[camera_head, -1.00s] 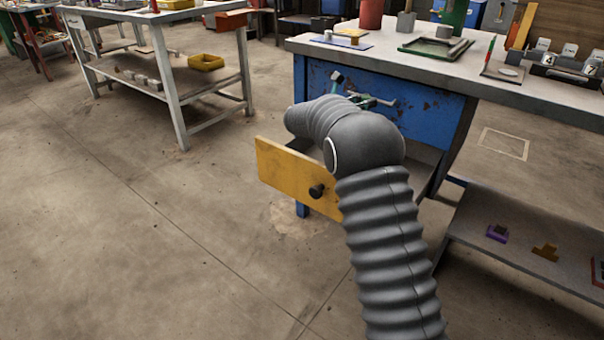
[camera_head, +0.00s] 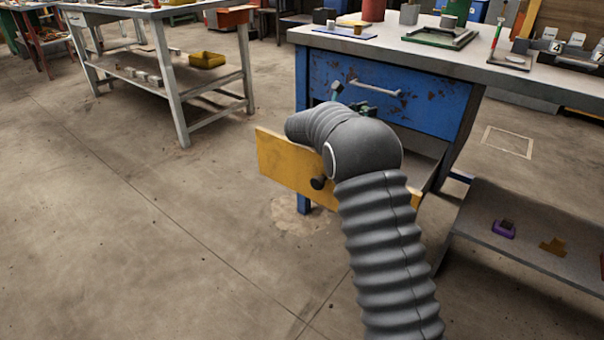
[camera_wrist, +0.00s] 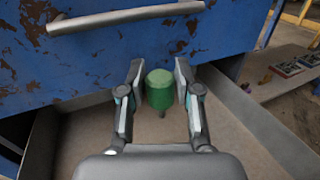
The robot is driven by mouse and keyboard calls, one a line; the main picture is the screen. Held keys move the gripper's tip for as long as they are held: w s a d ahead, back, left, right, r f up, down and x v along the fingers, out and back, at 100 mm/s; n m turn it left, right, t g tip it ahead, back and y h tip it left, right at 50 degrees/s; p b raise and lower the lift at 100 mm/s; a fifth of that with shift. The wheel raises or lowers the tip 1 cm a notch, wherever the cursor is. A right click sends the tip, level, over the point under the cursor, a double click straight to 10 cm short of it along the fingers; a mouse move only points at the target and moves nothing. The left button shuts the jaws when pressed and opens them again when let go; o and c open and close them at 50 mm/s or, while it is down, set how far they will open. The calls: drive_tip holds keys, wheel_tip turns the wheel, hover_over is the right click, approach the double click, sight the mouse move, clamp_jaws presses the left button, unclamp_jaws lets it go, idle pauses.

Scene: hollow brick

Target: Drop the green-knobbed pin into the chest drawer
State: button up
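The green-knobbed pin (camera_wrist: 160,90) is upright between my fingertips in the wrist view, knob up, with a short dark stem below. My gripper (camera_wrist: 160,85) appears shut on its knob, though a thin gap seems to show at the left finger. The pulled-out drawer (camera_wrist: 95,140) lies below, and its bare floor shows around the pin. In the head view the drawer's yellow front (camera_head: 285,165) with a black knob faces me. My arm hides most of the drawer's inside, and my gripper (camera_head: 350,100) shows only in part.
The blue chest face (camera_head: 400,95) with a metal handle (camera_head: 375,88) rises just behind my gripper. The worktop (camera_head: 400,45) above holds trays and blocks. A low shelf (camera_head: 520,240) stands at right. Open floor lies at left.

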drive_tip(key=shift+o, duration=1.2)
drive_tip(key=v, duration=1.2)
drive_tip(key=s+d+r+m+g+y, duration=0.25)
drive_tip(key=s+d+m, duration=0.4)
drive_tip(key=s, duration=0.45)
drive_tip(key=s+d+r+m+g+y, duration=0.2)
drive_tip(key=s+d+m+g+y, duration=0.25)
drive_tip(key=s+d, duration=0.5)
drive_tip(key=s+a+f+m+t+y, duration=0.1)
drive_tip(key=s+m, duration=0.3)
drive_tip(key=s, duration=0.4)
drive_tip(key=s+a+f+m+t+y+p, duration=0.1)
drive_tip(key=s+a+f+m+y, duration=0.1)
drive_tip(key=s, duration=0.7)
drive_tip(key=s+a+f+m+t+y, duration=0.1)
drive_tip(key=s+a+m+y, duration=0.2)
drive_tip(key=s+m+y, duration=0.2)
drive_tip(key=s+m, duration=0.2)
drive_tip(key=s, duration=0.2)
drive_tip(key=shift+f+p, duration=0.3)
drive_tip(key=shift+f, duration=0.05)
